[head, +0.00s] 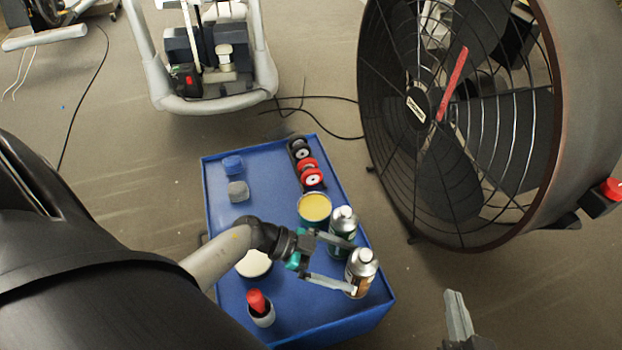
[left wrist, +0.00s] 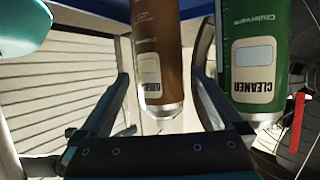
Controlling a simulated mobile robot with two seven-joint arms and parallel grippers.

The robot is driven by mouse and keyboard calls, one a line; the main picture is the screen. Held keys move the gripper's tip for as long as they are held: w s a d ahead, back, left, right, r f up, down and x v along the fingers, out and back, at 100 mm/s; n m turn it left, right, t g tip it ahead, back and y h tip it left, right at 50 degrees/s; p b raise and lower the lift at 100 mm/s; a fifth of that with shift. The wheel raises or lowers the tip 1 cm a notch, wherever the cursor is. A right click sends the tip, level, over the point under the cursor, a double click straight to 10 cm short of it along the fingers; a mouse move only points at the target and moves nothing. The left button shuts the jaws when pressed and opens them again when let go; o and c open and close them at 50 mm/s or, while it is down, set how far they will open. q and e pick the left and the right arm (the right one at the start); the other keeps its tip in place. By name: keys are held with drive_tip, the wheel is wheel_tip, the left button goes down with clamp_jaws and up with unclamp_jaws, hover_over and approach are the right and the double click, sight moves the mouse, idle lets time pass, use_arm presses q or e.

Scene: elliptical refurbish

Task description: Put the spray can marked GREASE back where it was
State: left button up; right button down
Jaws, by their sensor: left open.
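The spray can marked GREASE (head: 363,268) stands upright near the right front edge of the blue cart top, its body brown. In the left wrist view it (left wrist: 160,50) appears upside down, label readable, between the fingers. My left gripper (head: 353,267) is open, fingers reaching toward the can on both sides; whether they touch it is unclear. The green CLEANER can (head: 342,222) stands just behind the GREASE can, close to the upper finger; it also shows in the left wrist view (left wrist: 257,60). My right gripper (head: 459,318) shows only partly at bottom right.
The blue cart top (head: 225,290) also holds a yellow-filled tin (head: 314,207), a pale tin (head: 254,264) under my arm, a red-topped item (head: 258,303), red and black wheels (head: 308,166) and small blocks (head: 234,177). A large fan (head: 450,120) stands right of the cart.

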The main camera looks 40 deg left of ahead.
use_arm(q)
drive_tip(key=p+v, duration=0.2)
drive_tip(key=v, duration=0.5)
drive_tip(key=shift+a+p, duration=0.2)
drive_tip(key=shift+p, duration=0.2)
use_arm(e)
drive_tip(key=s+d+g+h, duration=0.3)
drive_tip(key=d+g, duration=0.2)
drive_tip(key=d, duration=0.1)
drive_tip(key=shift+s+d+f, duration=0.15)
drive_tip(key=shift+s+f, duration=0.15)
drive_tip(key=shift+f, duration=0.05)
use_arm(q)
drive_tip(key=shift+s+r, duration=0.1)
drive_tip(key=shift+r, duration=0.05)
use_arm(e)
drive_tip(key=shift+g, duration=0.3)
